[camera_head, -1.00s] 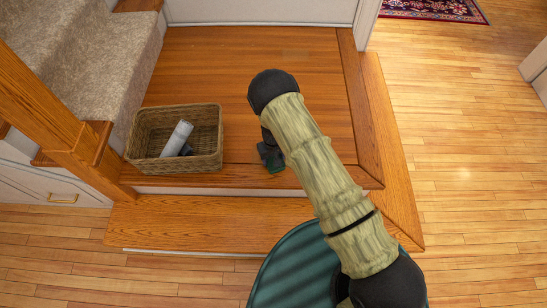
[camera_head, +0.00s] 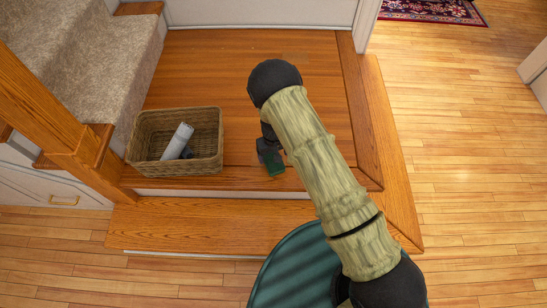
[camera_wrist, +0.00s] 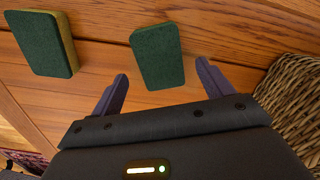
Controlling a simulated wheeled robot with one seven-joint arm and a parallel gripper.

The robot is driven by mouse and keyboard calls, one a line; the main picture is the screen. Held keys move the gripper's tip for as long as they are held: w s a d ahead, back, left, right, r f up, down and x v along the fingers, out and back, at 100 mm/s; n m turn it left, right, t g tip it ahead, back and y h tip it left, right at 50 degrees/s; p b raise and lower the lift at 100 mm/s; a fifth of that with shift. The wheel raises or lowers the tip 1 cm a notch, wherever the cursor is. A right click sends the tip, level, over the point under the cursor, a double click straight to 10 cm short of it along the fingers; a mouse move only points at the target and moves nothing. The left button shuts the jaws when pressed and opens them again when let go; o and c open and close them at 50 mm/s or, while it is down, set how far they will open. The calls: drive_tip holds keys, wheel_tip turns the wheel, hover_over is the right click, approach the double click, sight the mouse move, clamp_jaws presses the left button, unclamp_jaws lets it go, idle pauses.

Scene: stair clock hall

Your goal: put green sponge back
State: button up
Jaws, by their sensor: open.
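My gripper (camera_wrist: 162,72) is open and empty in the wrist view. A green sponge (camera_wrist: 157,55) lies flat on the wooden landing just ahead of the fingertips, roughly in line with the gap between them and apart from both. A second green sponge (camera_wrist: 45,43), with a yellowish side, lies to its left, outside the fingers. In the head view my gripper (camera_head: 267,149) is low over the landing, right of the basket. One green sponge (camera_head: 276,169) shows just below it; the other seems hidden behind my arm.
A wicker basket (camera_head: 147,163) holding a whitish roll (camera_head: 179,138) and a dark item stands left on the landing; its wall (camera_wrist: 292,95) is near the right finger. A wooden post (camera_head: 60,120) and carpeted stairs (camera_head: 85,55) are further left. The landing (camera_head: 210,65) behind is clear.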

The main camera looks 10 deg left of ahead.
wheel_tip(320, 180, up, 8)
drive_tip(key=p, duration=0.1)
drive_tip(key=shift+f, duration=0.2)
idle(0.6)
drive_tip(key=d+r+m+t, duration=0.1)
drive_tip(key=d+r+m, duration=0.3)
drive_tip(key=d+r, duration=1.25)
drive_tip(key=s+d+r+m+t, duration=0.1)
drive_tip(key=s+d+r+m, duration=0.2)
drive_tip(key=s+d+r, duration=0.9)
drive_tip(key=shift+s+d+r+t, duration=0.2)
drive_tip(key=shift+s+r+t, duration=0.05)
drive_tip(key=shift+s+t, duration=0.1)
